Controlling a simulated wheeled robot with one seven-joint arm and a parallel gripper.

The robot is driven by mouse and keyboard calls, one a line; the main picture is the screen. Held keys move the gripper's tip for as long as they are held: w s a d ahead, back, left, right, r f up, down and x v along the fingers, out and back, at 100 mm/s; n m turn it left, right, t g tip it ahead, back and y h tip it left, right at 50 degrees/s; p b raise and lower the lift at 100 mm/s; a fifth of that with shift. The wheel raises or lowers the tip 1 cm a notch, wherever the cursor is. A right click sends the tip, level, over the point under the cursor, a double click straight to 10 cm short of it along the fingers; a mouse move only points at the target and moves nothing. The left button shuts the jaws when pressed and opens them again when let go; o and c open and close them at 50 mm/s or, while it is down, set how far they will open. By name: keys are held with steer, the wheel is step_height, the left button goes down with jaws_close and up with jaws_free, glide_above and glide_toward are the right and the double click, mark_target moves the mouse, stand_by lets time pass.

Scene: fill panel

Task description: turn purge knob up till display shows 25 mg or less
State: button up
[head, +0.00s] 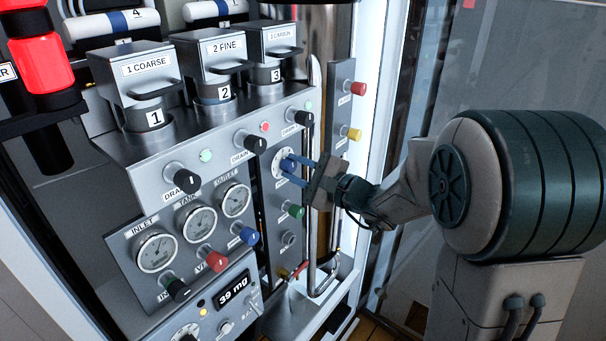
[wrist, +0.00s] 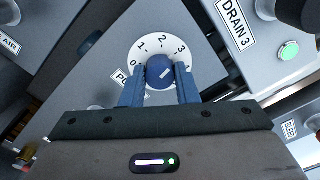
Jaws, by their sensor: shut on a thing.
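My gripper (wrist: 160,84) is shut on the knob, with one blue finger on each side. In the head view my gripper (head: 296,170) reaches the dial from the right, and its fingers partly cover the knob. The display (head: 237,290) at the lower panel reads 39 mg.
Black drain knobs (head: 183,179) and a green knob (head: 295,211) sit close around the dial. Three gauges (head: 157,252) are at the lower left. Red (head: 357,88) and yellow (head: 353,134) knobs stick out on the right. A metal pipe (head: 313,240) runs near my gripper.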

steer(key=shift+a+r+m, duration=0.2)
steer(key=shift+a+m, duration=0.05)
steer(key=shift+m, duration=0.55)
steer(key=o, duration=1)
steer(key=shift+a, duration=0.15)
steer(key=shift+d+f, duration=0.1)
steer(key=shift+d, duration=0.1)
steer(key=shift+d+f, duration=0.1)
steer(key=shift+d, duration=0.05)
steer(key=b+v, duration=0.1)
steer(key=v, duration=1.2)
steer(key=shift+s+d+b, duration=0.2)
steer(key=shift+b, duration=0.1)
